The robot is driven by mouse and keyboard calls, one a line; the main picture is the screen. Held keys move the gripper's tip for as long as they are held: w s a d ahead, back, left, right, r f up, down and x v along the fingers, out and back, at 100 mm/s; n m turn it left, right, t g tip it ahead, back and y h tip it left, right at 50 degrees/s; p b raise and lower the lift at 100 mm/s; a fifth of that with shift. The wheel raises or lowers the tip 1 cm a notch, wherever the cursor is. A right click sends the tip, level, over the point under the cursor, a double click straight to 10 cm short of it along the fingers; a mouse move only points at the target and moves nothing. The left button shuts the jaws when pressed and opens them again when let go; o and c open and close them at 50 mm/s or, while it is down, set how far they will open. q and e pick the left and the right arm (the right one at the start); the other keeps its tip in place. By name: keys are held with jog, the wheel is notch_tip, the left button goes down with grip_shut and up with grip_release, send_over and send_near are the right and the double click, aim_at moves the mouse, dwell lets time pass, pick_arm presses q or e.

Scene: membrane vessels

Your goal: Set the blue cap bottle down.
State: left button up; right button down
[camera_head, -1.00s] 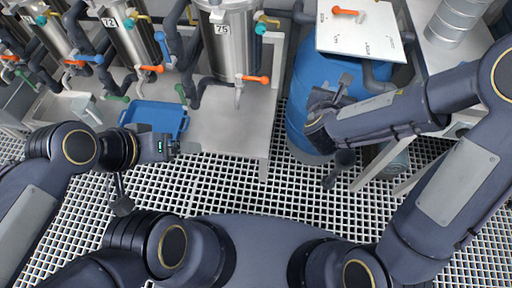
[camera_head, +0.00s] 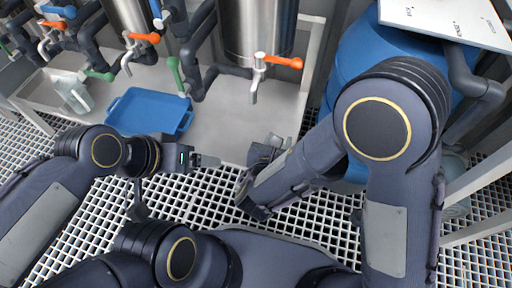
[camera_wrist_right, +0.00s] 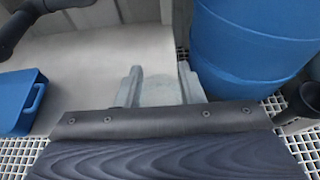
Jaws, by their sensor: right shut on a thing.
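My right gripper (camera_head: 272,146) is at the front edge of the metal bench, right of the blue tray. In the right wrist view its two grey fingers (camera_wrist_right: 160,78) are shut on a pale, translucent grey-green thing (camera_wrist_right: 160,93), seemingly the bottle. Its lower part is hidden by the gripper body, and no blue cap shows. The bench top (camera_head: 222,118) lies ahead of the fingers; I cannot tell whether the bottle touches it. My left gripper (camera_head: 208,160) is at the bench's front edge below the tray, with its jaw gap not clear.
A blue tray (camera_head: 148,112) lies on the bench, also in the wrist view (camera_wrist_right: 22,102). A clear container (camera_head: 72,97) stands left of it. Steel vessels (camera_head: 255,30) with orange-handled valves (camera_head: 284,61) stand behind. A blue barrel (camera_head: 345,60) is at the right. Bench between tray and barrel is clear.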

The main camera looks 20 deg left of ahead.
jog(key=w+a+f+b, duration=0.5)
jog(key=w+a+f, duration=0.2)
jog(key=f, duration=0.4)
jog(key=shift+a+f+b, duration=0.2)
jog(key=shift+a+b, duration=0.2)
jog(key=shift+a, duration=0.05)
jog(key=shift+f, duration=0.2)
jog(key=c, duration=1)
grip_release()
jog(key=shift+o, duration=0.2)
